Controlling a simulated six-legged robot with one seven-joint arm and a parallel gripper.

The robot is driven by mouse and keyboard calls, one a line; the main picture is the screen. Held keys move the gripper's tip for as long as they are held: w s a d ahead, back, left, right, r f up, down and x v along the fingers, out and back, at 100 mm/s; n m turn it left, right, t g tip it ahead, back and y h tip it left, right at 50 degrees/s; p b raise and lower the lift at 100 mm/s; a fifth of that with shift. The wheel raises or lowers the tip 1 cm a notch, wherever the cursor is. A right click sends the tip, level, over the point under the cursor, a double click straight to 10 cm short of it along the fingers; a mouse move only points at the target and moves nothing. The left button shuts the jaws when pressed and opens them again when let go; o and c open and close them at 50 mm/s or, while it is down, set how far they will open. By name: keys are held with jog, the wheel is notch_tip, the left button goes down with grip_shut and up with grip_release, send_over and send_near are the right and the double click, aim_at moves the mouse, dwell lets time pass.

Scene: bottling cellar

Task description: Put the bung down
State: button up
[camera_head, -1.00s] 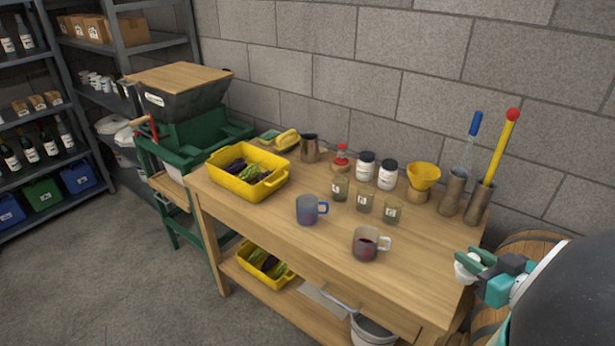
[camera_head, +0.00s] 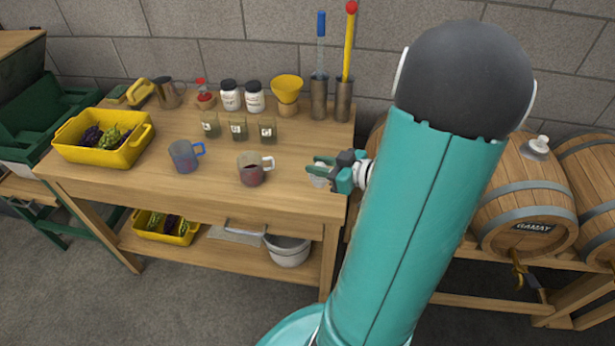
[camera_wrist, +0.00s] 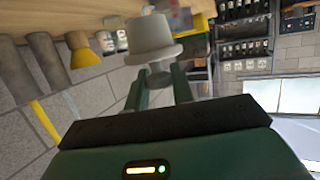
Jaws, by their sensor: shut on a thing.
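The pale bung (camera_wrist: 152,40) is between the fingers of my gripper (camera_wrist: 160,84) in the wrist view. In the head view my gripper (camera_head: 321,169) is at the right end of the wooden bench (camera_head: 225,196), with the bung (camera_head: 319,181) just under its fingers. The bung is over or at the bench top, right of the mug with dark red liquid (camera_head: 251,174). I cannot tell whether it touches the wood. My fingers are shut on it and partly hide it in the head view.
A blue-handled mug (camera_head: 184,156) and a yellow crate of grapes (camera_head: 108,152) stand further left. Small glasses (camera_head: 238,130), jars, a yellow funnel (camera_head: 287,86) and metal cylinders (camera_head: 343,100) line the back. Barrels (camera_head: 525,195) lie to the right, one with a white bung (camera_head: 538,145).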

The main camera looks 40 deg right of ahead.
jog(key=w+f, duration=0.2)
jog(key=f, duration=0.1)
jog(key=w+f, duration=0.2)
jog(key=shift+d+f, duration=0.1)
jog(key=shift+d, duration=0.1)
jog(key=shift+w+f, duration=0.15)
jog(key=shift+f, duration=1.55)
jog(key=shift+f, duration=0.15)
jog(key=o, duration=1)
jog(key=shift+s+d+r, duration=0.1)
jog(key=shift+s+r, duration=0.15)
jog(key=v, duration=1.1)
jog(key=shift+s+r, duration=0.1)
jog(key=shift+s, duration=0.1)
